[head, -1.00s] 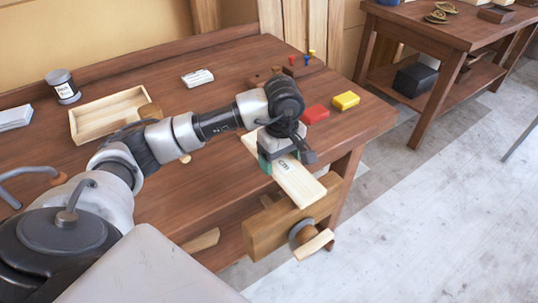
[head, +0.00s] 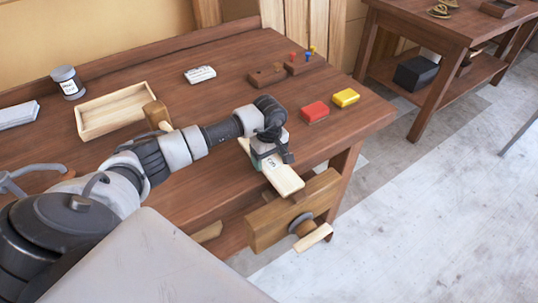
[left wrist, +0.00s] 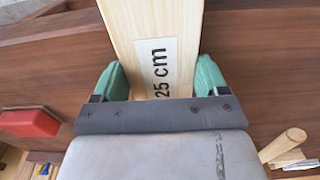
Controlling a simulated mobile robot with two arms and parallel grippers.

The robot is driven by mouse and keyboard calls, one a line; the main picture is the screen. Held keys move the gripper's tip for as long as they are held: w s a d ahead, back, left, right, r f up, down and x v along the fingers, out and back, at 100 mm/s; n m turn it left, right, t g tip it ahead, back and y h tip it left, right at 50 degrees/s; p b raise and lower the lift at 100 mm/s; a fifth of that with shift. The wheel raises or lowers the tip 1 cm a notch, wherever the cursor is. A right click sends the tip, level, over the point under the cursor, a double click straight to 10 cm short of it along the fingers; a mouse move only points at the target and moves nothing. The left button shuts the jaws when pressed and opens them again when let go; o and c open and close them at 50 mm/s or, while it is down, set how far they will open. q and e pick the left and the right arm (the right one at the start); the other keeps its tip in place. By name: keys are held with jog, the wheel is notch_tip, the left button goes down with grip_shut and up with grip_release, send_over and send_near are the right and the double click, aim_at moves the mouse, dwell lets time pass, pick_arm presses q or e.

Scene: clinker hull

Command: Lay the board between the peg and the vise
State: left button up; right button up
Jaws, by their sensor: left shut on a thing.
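The board (head: 285,181) is a pale wooden strip; the left wrist view shows it marked "25 cm" (left wrist: 152,28). My left gripper (head: 268,157) is shut on it, with green finger pads (left wrist: 155,80) on both its long edges. The board's near end points at the wooden vise (head: 268,228) on the bench's front edge. Whether the board touches the bench or vise is hard to tell. No peg can be made out clearly; my arm and gripper hide part of the bench top. My right gripper is not in view.
The bench (head: 225,85) carries a red block (head: 314,112), a yellow block (head: 346,97), an open wooden tray (head: 90,128), a mallet (head: 156,112), a can (head: 68,84) and a white labelled block (head: 200,75).

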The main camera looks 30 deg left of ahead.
aim_at(269, 159)
pick_arm(q)
jog(key=shift+f, duration=0.1)
jog(key=o, duration=1)
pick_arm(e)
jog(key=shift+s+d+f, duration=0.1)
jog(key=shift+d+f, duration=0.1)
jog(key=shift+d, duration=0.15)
pick_arm(q)
jog(key=shift+r, duration=0.55)
notch_tip(269, 159, up, 11)
jog(key=b, duration=0.3)
jog(key=shift+r, duration=0.15)
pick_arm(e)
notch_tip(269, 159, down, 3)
